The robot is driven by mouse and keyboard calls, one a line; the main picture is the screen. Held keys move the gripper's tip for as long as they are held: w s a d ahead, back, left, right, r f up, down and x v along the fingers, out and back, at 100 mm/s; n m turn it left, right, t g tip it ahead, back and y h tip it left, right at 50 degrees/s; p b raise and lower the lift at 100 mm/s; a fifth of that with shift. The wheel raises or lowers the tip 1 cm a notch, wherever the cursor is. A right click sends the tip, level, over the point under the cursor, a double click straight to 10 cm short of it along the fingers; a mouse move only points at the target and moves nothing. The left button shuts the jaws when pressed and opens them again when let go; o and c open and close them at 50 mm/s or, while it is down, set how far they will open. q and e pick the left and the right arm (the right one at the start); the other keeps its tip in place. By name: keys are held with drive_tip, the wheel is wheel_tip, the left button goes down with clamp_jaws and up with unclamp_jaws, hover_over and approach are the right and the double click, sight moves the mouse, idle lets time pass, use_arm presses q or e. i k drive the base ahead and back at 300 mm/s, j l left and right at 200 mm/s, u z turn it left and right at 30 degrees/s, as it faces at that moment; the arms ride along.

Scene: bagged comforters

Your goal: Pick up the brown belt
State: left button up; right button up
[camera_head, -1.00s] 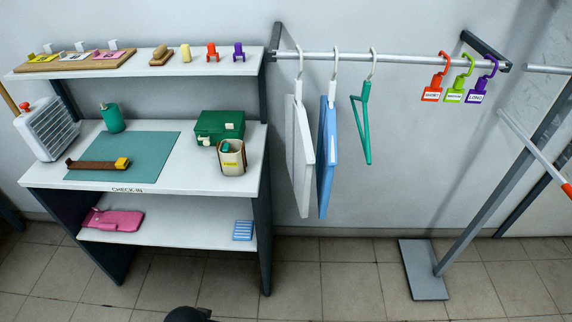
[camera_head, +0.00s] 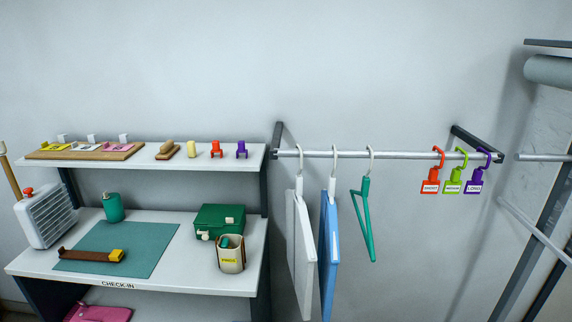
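The brown belt (camera_head: 86,255) lies on a teal mat (camera_head: 150,244) on the check-in table (camera_head: 200,280). It is a long, narrow brown strip with a yellow piece at its right end. It lies roughly left to right on the left part of the mat, and nothing covers it. Neither of my grippers shows in the head view.
A white fan-like box (camera_head: 46,218), a teal bottle (camera_head: 112,208), a green case (camera_head: 219,221) and a cream cup (camera_head: 231,258) stand around the mat. A shelf (camera_head: 140,165) runs above the table. Hangers (camera_head: 363,220) hang from a rail (camera_head: 400,154) at right.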

sight(116, 256)
drive_tip(key=u, duration=1.3)
